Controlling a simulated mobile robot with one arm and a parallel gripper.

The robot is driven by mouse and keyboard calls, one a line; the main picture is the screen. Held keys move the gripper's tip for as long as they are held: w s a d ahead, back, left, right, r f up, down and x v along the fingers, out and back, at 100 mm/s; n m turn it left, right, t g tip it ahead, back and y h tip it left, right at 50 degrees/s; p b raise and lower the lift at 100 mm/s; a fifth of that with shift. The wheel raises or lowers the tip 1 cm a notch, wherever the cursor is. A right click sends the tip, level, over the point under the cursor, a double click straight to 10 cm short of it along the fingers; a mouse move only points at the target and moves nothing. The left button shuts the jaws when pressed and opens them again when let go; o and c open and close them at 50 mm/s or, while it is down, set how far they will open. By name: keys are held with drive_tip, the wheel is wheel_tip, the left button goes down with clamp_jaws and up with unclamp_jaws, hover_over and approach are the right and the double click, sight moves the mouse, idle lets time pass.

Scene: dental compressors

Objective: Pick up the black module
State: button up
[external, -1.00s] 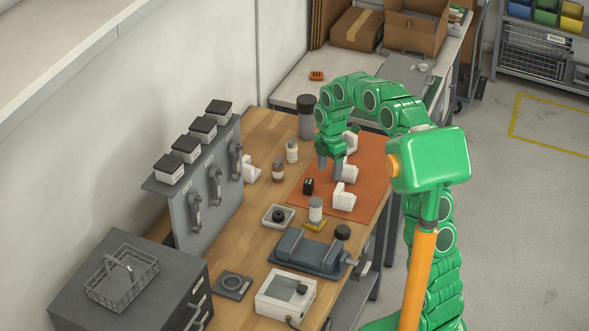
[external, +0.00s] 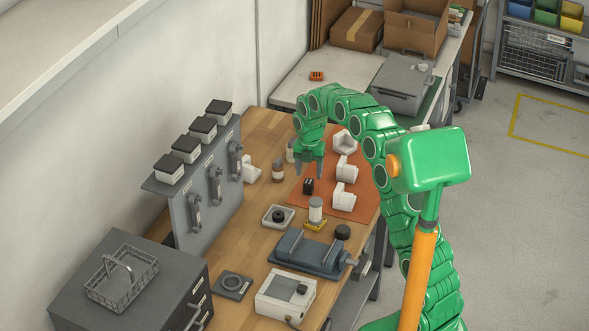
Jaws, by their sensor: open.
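The black module (external: 308,186) is a small dark block with light marks on its top. It sits on the left part of the orange mat (external: 330,201). My green gripper (external: 309,175) points down just above and behind the module, its two grey fingers spread apart. In this view the fingertips are close to the module's upper part. I cannot tell whether they straddle it or touch it.
White angled blocks (external: 344,197) stand on the mat to the right. Small bottles (external: 278,171) stand at the left. A white-and-yellow cylinder (external: 316,211), a white tray (external: 278,223) and a grey vise (external: 309,252) lie nearer the camera.

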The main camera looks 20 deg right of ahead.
sight(309, 181)
drive_tip(key=shift+w+d+f, duration=0.1)
drive_tip(key=shift+w+f, duration=0.1)
drive_tip(key=shift+f, duration=1.4)
drive_tip(key=shift+w+f, duration=0.15)
drive_tip(key=shift+f, duration=1.45)
drive_tip(key=c, duration=1.1)
drive_tip(key=shift+o, duration=0.2)
drive_tip(key=shift+r, duration=0.1)
